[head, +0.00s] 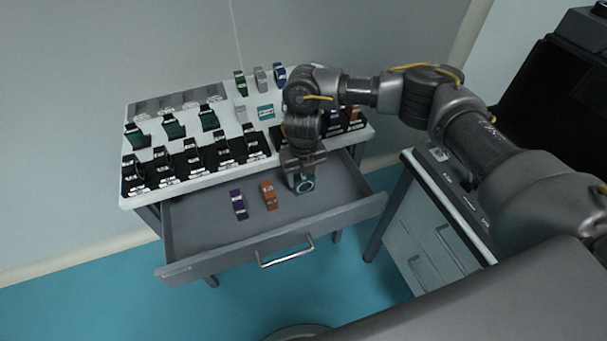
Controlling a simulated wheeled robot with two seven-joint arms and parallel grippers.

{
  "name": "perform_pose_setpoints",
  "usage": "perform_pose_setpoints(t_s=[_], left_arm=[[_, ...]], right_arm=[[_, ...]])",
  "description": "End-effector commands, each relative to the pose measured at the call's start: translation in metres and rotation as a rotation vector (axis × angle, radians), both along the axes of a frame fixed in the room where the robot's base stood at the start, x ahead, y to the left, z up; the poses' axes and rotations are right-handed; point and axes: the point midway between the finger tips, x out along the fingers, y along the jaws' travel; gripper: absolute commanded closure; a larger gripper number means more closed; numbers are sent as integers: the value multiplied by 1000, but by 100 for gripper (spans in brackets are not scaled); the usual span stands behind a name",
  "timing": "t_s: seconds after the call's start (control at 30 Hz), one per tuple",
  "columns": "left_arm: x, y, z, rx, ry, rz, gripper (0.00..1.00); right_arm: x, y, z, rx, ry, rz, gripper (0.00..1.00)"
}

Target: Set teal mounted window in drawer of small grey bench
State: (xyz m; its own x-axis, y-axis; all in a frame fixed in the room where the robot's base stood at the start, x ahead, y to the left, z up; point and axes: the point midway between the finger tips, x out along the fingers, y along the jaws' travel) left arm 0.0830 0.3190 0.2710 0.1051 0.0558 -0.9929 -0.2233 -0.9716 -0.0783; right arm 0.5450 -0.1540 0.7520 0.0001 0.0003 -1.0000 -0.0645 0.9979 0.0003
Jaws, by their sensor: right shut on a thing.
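The small grey bench (204,188) stands at the left with its drawer (215,239) pulled open. My right gripper (303,174) points down into the right part of the drawer, shut on the teal mounted window (304,186). The window is a small dark teal block with a pale ring on its face. It is at or just above the drawer floor; I cannot tell whether it touches. The fingers partly hide its top. My left gripper is not in view.
Several mounted optics crowd the bench top. The drawer handle (287,251) sticks out in front. A second cabinet (428,240) stands at the right. The drawer's left part is clear.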

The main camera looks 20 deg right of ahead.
Motion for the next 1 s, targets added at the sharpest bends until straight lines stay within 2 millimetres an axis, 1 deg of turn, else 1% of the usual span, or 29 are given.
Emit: perform_pose_setpoints(t_s=[0.13, 0.27, 0.3, 0.43, 0.47, 0.67, 0.77, 0.87, 1.0], left_arm=[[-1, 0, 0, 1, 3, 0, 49], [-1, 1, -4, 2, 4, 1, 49], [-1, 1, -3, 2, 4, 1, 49], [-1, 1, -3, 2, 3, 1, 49], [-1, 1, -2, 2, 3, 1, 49], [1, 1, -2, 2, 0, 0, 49], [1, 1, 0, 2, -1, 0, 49], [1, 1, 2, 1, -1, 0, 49], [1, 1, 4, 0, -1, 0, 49]], right_arm=[[0, 0, 1, 0, -1, 0, 74], [0, 0, -4, 0, 0, 0, 74], [0, 0, -3, 0, 0, 0, 43], [0, 0, -3, 0, 0, 0, 26], [0, 0, -3, 0, 0, 0, 24], [0, 0, -3, 0, 0, 0, 24], [0, 0, 1, 0, 0, 0, 24], [1, 0, 9, 0, -2, 1, 24], [1, 0, 35, -1, -5, 3, 24]])
